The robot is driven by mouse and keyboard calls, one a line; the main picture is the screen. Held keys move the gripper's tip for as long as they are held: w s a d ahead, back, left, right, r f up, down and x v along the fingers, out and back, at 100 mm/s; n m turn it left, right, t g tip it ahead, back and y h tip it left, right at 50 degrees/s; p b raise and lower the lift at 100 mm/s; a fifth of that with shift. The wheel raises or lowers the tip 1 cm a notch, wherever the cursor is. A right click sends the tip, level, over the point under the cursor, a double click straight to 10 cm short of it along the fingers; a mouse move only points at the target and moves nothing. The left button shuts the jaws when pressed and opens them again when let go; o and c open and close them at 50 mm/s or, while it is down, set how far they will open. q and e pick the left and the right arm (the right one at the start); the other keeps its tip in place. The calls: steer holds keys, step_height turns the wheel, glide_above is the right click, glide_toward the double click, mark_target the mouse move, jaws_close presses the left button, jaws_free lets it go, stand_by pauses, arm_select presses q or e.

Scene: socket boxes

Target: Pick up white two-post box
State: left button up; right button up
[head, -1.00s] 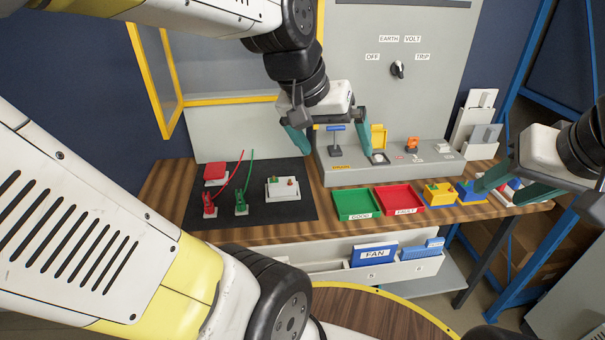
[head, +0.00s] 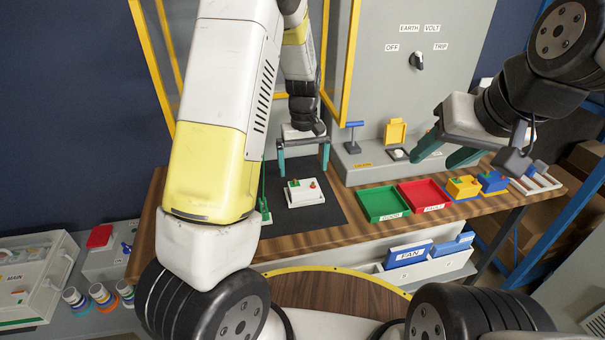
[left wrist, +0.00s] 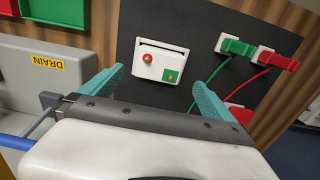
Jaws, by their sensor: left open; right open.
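The white two-post box (head: 302,193) sits on the black mat (head: 338,212) on the wooden bench, with one red and one green post on top. It also shows in the left wrist view (left wrist: 160,62), upper centre. My left gripper (head: 304,160) is open and empty above and behind the box. In the left wrist view its teal fingertips (left wrist: 147,82) are spread on both sides of the box's near edge, apart from it. My right gripper (head: 452,150) is open and empty over the right part of the bench, before the grey panel.
A green tray (head: 383,203) and a red tray (head: 424,194) lie right of the mat. Yellow and blue boxes (head: 462,188) stand further right. Red and green clips with cables (left wrist: 238,46) lie beside the box. A grey ledge marked DRAIN (left wrist: 45,70) is near my left gripper.

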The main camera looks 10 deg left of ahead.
mark_target(304, 185)
arm_select(q)
step_height(304, 185, down, 7)
steer(key=c, duration=1.2)
